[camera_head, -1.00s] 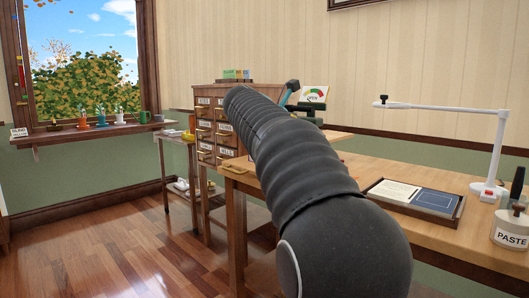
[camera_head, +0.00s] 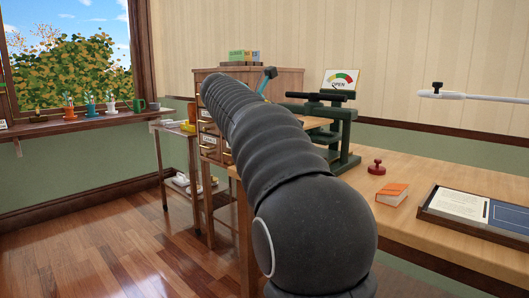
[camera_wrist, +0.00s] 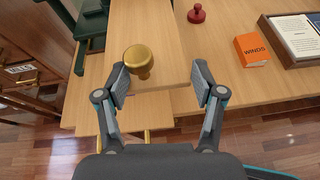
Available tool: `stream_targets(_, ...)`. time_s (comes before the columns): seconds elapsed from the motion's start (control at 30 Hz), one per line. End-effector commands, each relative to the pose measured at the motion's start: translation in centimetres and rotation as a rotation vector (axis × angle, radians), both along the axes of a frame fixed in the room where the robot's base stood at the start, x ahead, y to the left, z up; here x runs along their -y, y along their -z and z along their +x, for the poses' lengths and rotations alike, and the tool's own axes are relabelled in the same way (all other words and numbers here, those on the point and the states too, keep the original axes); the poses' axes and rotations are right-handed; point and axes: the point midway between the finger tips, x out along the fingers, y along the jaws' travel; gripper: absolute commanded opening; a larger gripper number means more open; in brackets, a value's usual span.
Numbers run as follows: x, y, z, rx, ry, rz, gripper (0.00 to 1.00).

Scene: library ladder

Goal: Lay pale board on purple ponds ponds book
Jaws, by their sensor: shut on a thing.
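In the wrist view my gripper (camera_wrist: 160,86) is closed on a pale wooden board (camera_wrist: 166,82), with one finger at each side of it. The board lies level between the fingers. A round brass knob or weight (camera_wrist: 138,62) shows beside the left finger, over the board; I cannot tell whether it is fixed to it. I see no purple book marked ponds in either view.
A wooden table (camera_head: 430,172) carries a green press (camera_head: 330,125), a red stamp (camera_head: 377,167), an orange book (camera_head: 392,194) marked Winds in the wrist view, and a framed tray (camera_head: 470,229). A drawer cabinet (camera_head: 285,82) and small cart (camera_head: 178,128) stand left. Floor is clear left.

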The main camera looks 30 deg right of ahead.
Motion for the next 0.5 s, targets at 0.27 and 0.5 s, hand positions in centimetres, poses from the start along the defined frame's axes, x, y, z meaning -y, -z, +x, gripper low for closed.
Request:
stream_targets(0.27, -1.7, 3.6, 3.6, -0.004, 0.031, -0.001, 0.28)
stream_targets(0.5, -3.9, 5.5, 6.1, -0.001, 0.031, 0.0, 0.28)
